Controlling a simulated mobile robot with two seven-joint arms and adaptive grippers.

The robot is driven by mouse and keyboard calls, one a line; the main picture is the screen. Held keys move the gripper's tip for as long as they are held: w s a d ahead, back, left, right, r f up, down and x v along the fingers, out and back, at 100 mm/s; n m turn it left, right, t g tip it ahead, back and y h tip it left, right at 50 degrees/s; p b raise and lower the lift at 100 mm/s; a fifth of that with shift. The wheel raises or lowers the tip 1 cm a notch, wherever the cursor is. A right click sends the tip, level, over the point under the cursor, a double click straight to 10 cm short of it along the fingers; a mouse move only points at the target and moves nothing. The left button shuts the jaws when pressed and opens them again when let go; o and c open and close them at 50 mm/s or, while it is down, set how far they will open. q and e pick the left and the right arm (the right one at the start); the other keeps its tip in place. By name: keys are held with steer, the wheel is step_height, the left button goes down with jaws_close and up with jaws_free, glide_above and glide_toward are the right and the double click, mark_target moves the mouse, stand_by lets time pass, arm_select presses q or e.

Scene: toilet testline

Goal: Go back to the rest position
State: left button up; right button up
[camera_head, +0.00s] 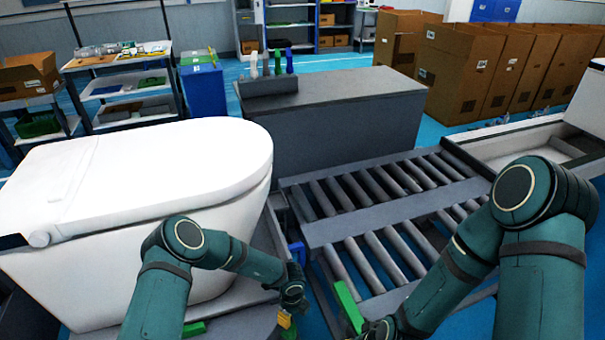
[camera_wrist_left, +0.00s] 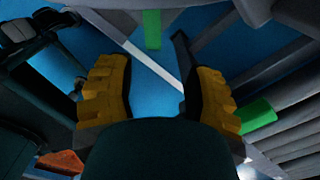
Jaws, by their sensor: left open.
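My left gripper (camera_head: 285,322) hangs low at the bottom edge of the head view, beside the right end of the white toilet (camera_head: 130,175). Only a bit of its yellow finger shows there. In the left wrist view its two yellow ribbed fingers (camera_wrist_left: 155,95) stand wide apart, with blue floor between them and nothing held. My right arm comes in from the right and reaches down over the near edge of the roller conveyor (camera_head: 385,255). Its fingers are hidden below the bottom edge of the head view.
A grey bench (camera_head: 340,120) holding several bottles stands behind the conveyor. Large cardboard boxes (camera_head: 465,75) line the back right. A shelf rack (camera_head: 118,85) and a blue bin (camera_head: 203,85) stand at the back left. Green conveyor parts (camera_head: 348,305) lie close to both arms.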

arm_select(q)
steer(key=shift+a+r+m+t, duration=0.25)
steer(key=shift+m+t, duration=0.05)
steer(key=shift+m, duration=0.6)
steer(key=s+a+r+n+h, duration=0.2)
steer(key=s+r+n, duration=0.4)
steer(key=n, duration=0.8)
steer(key=s+a+r+n+t+h, duration=0.1)
steer(key=s+a+r+n, duration=0.1)
steer(key=s+r+n, duration=0.5)
steer(key=s+n, duration=0.4)
steer(key=n, duration=0.3)
steer(key=shift+s+a+r+h, duration=0.15)
steer(key=shift+s+r+h, duration=0.15)
steer(key=shift+h, duration=0.1)
steer(key=shift+s+a, duration=0.1)
